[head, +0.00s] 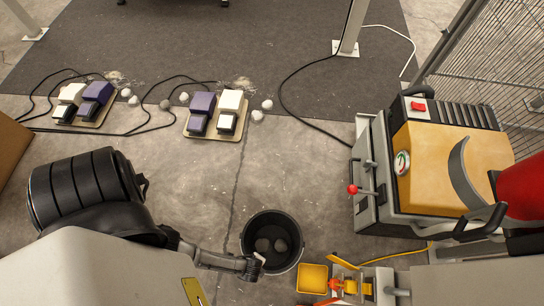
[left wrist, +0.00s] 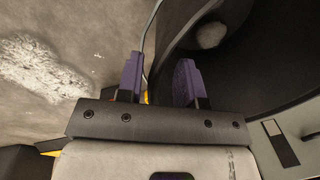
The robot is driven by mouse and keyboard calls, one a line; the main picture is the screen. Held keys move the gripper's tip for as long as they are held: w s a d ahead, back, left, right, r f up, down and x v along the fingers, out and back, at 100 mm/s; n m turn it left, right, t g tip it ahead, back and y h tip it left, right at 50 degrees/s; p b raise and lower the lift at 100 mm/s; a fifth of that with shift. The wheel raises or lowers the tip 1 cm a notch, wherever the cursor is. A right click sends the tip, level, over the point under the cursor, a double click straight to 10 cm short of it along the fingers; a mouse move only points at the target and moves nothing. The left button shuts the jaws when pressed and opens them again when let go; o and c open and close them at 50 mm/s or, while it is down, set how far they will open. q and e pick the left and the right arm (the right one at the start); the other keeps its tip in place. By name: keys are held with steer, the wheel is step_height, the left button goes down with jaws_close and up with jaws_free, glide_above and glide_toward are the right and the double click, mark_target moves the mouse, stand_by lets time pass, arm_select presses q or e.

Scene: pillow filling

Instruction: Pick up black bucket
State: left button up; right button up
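The black bucket (head: 292,262) stands upright on the concrete floor near the bottom middle of the head view. Several pale round lumps lie inside it. My left gripper (head: 259,259) is at the bucket's left rim. In the left wrist view, its two purple fingers (left wrist: 160,82) are spread apart. The bucket's dark inner wall (left wrist: 265,60) fills the right side there, with a pale lump inside. The right finger is over the bucket's inside and the left finger over the floor side; the rim passes between them. Contact with the rim cannot be told. My right gripper is not seen.
A yellow tray (head: 312,279) and orange-yellow parts stand close right of the bucket. A tan and grey machine (head: 440,160) stands at the right. Two pedal boards (head: 215,115) with black cables and loose pale lumps lie further back. The floor behind the bucket is clear.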

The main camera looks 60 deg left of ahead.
arm_select(q)
step_height(320, 180, down, 3)
steer(key=shift+w+b, duration=0.1)
steer(key=shift+b, duration=0.8)
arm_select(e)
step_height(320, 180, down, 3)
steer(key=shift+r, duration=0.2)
arm_select(q)
jaws_close()
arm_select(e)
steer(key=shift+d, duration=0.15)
